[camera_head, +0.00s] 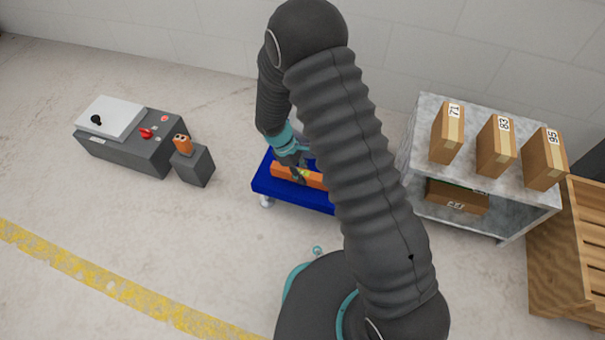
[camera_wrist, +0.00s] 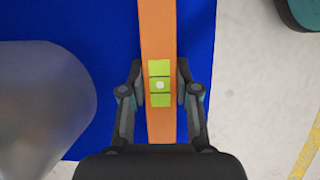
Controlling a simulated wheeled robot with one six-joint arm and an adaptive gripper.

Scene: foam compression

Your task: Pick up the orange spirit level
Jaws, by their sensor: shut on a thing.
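The orange spirit level (camera_head: 314,180) is a long bar lying along the top of a blue platform (camera_head: 277,193). In the wrist view the spirit level (camera_wrist: 158,30) runs up the middle of the picture, with a yellow-green vial window at its centre. My gripper (camera_wrist: 160,84) has one finger on each side of the bar at the vial, shut on it. In the head view my gripper (camera_head: 298,168) points down at the bar. My arm hides the right end of the platform. I cannot tell whether the bar is lifted off the surface.
A large grey rounded object (camera_wrist: 40,105) is at the left of the wrist view. In the head view, a grey control box (camera_head: 130,150) and small pedestal (camera_head: 197,168) stand left. A shelf (camera_head: 480,215) with cardboard boxes (camera_head: 495,150) and a wooden crate (camera_head: 565,245) stand right.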

